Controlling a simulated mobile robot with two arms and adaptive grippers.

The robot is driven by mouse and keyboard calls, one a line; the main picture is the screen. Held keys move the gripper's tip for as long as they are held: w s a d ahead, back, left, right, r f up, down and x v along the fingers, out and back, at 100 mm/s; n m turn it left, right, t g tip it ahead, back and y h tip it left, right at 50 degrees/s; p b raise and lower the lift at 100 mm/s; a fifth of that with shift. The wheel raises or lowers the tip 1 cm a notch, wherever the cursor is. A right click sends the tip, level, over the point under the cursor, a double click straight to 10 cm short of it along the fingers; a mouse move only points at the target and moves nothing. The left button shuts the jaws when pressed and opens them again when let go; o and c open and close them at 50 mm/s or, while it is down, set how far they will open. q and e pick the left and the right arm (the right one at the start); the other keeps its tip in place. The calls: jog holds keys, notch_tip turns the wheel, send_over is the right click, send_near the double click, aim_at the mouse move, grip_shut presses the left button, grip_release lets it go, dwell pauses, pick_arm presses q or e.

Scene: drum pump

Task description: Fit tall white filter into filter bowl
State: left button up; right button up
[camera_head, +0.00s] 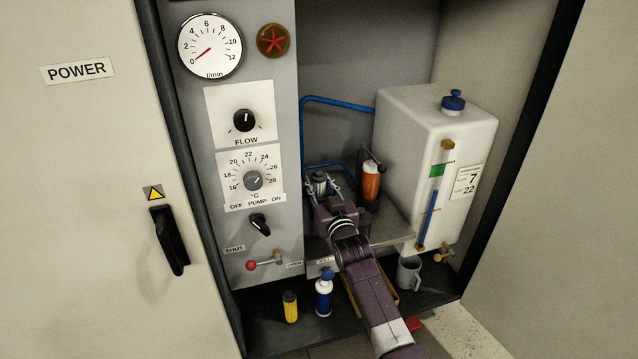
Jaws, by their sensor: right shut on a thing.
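My right gripper (321,187) reaches over the grey shelf at the back of the cabinet, its purple arm coming up from the bottom. It is shut on a small pale-grey cylinder (320,181), of which only the upper part shows between the fingers. I cannot tell whether this is the tall white filter. The gripper and arm hide what lies below and in front of it. No filter bowl can be made out with certainty. My left gripper is not in view.
An orange cylinder (371,182) with a black lever stands right of the gripper, near a white tank (420,150). A blue pipe (330,99) runs behind. Below are a yellow bottle (290,307), a blue-and-white bottle (324,297) and a grey mug (409,271). The control panel (285,215) bounds the left.

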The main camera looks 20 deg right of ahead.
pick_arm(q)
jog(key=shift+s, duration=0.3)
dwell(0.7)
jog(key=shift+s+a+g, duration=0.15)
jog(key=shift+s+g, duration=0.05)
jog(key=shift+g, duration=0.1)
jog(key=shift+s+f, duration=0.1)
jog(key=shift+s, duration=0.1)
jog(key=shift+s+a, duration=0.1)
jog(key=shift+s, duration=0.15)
pick_arm(e)
jog(key=o, duration=1.2)
jog(key=shift+o, duration=0.2)
jog(key=shift+s, duration=0.1)
